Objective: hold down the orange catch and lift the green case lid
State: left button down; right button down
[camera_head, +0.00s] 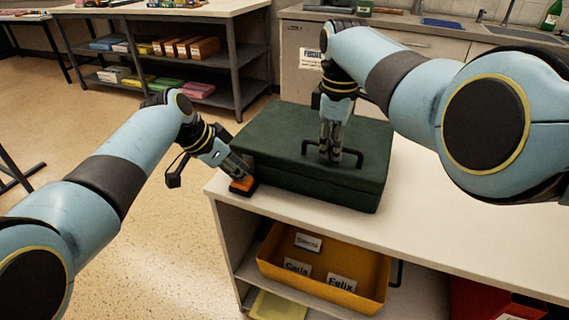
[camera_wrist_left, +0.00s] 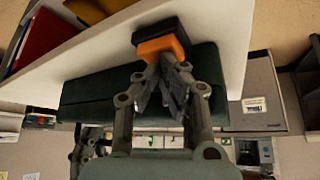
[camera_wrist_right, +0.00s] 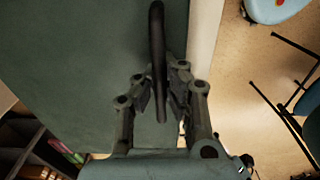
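The dark green case (camera_head: 275,125) lies flat on the white counter, its lid looking closed. A dark handle (camera_head: 372,165) stands on the lid; it also shows in the right wrist view (camera_wrist_right: 157,35). My right gripper (camera_head: 331,158) points down at the handle, with its fingers close on both sides of the bar. The orange catch (camera_head: 242,186) sits on a dark base at the case's left front corner. My left gripper (camera_head: 240,176) is shut, its fingertips together against the catch in the left wrist view (camera_wrist_left: 160,62). Nothing shows between them.
The counter (camera_head: 430,215) is clear to the right of the case. Below it a yellow tray (camera_head: 345,298) with name labels stands on a shelf, beside a red box (camera_head: 490,300). A shelf unit (camera_head: 230,60) and a sink counter (camera_head: 430,35) stand behind.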

pick_arm(q)
jog(key=shift+f, duration=0.3)
pick_arm(e)
jog(key=shift+w+r, duration=0.15)
jog(key=shift+r, duration=0.1)
jog(key=shift+w+d+r, duration=0.15)
jog(key=shift+r, duration=0.4)
dwell(0.3)
jog(key=shift+w+d+r+g, duration=0.1)
jog(key=shift+w+r+g, duration=0.1)
jog(key=shift+r, duration=0.2)
jog(key=shift+w+d+r+g, duration=0.1)
jog(key=shift+r+g, duration=0.1)
jog(key=shift+r, duration=0.2)
pick_arm(q)
jog(key=shift+r, duration=3.55)
